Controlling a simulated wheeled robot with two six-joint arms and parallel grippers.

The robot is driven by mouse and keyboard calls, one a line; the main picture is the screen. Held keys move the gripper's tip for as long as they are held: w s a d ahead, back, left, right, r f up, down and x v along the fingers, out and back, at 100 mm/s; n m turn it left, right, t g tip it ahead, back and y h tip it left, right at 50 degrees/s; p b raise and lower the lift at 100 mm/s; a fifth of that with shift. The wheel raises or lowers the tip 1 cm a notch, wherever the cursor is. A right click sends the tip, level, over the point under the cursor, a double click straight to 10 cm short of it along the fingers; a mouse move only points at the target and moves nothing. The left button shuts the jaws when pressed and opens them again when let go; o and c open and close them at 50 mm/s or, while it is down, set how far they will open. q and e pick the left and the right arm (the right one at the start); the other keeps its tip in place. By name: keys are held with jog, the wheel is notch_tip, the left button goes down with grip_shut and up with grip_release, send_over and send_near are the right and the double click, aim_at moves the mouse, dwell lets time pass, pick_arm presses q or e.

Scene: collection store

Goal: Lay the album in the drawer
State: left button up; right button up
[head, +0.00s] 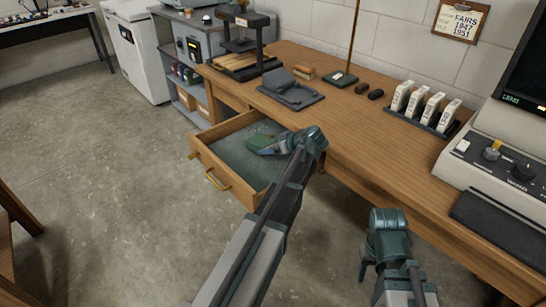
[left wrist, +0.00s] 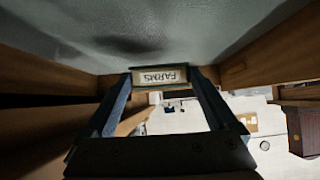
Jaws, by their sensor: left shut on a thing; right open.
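The drawer (head: 240,187) stands pulled out from the wooden desk, its floor lined in grey-green. My left gripper (head: 262,149) reaches into the drawer opening near its back. It is shut on the album, whose end with a pale label reading FARMS (left wrist: 160,76) shows upside down between the fingertips in the left wrist view. The rest of the album is mostly hidden; a small green patch (head: 259,138) beside the fingers may be part of it. Whether it touches the drawer floor I cannot tell. My right gripper (head: 365,262) is open and empty before the desk's front edge.
The desk top (head: 345,124) carries a grey cradle-like stand (head: 290,92), a press (head: 242,45), a rack of white boxes (head: 425,105) and a console (head: 500,165). The drawer's wooden walls (left wrist: 55,70) flank my left gripper closely. Open floor lies left of the drawer.

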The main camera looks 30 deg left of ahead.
pick_arm(q)
notch_tip(320, 180, down, 2)
jog(key=shift+f+b, duration=0.25)
jog(key=shift+b, duration=0.5)
jog(key=shift+r, duration=0.15)
pick_arm(e)
notch_tip(320, 180, down, 2)
jog(key=shift+f, duration=0.1)
jog(key=shift+f, duration=0.1)
pick_arm(q)
jog(key=o, duration=1.2)
jog(key=shift+o, duration=0.2)
jog(key=p+v, duration=0.7)
jog(key=v, duration=0.5)
pick_arm(e)
notch_tip(320, 180, up, 7)
jog(key=shift+r, duration=0.2)
